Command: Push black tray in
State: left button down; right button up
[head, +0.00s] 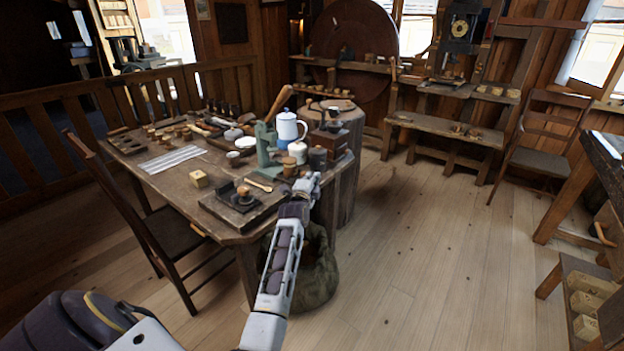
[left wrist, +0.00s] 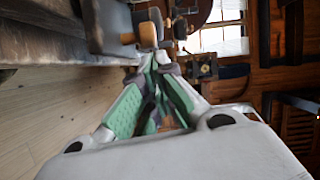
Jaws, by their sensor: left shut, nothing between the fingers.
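A dark, low tray (head: 262,211) lies on the workbench near its front edge, with a small black piece and a wooden spool on it. My left gripper (head: 312,178) is at the bench's front right corner, to the right of the tray and apart from it in the picture. Its green-padded fingers meet at the tips in the left wrist view (left wrist: 158,57), and it is shut and empty. I cannot tell whether the tray shows in the left wrist view. My right gripper is not in view.
The wooden workbench (head: 165,182) holds a green cast tool (head: 268,150), a blue-white kettle (head: 288,128), a dark jar (head: 318,158) and a pale block (head: 199,179). A chair (head: 140,215) stands at the front left. A sack (head: 318,272) sits below the bench corner.

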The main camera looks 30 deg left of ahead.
aim_at(291, 170)
pick_arm(q)
jog(key=shift+a, duration=0.1)
jog(key=shift+w+a, duration=0.15)
jog(key=shift+a, duration=1.25)
jog(key=shift+w+a, duration=0.1)
jog(key=shift+a, duration=1.25)
jog(key=shift+w+a, duration=0.1)
jog(key=shift+a, duration=2)
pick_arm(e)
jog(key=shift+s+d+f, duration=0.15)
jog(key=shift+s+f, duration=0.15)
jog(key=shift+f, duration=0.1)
pick_arm(q)
jog(key=shift+r, duration=0.1)
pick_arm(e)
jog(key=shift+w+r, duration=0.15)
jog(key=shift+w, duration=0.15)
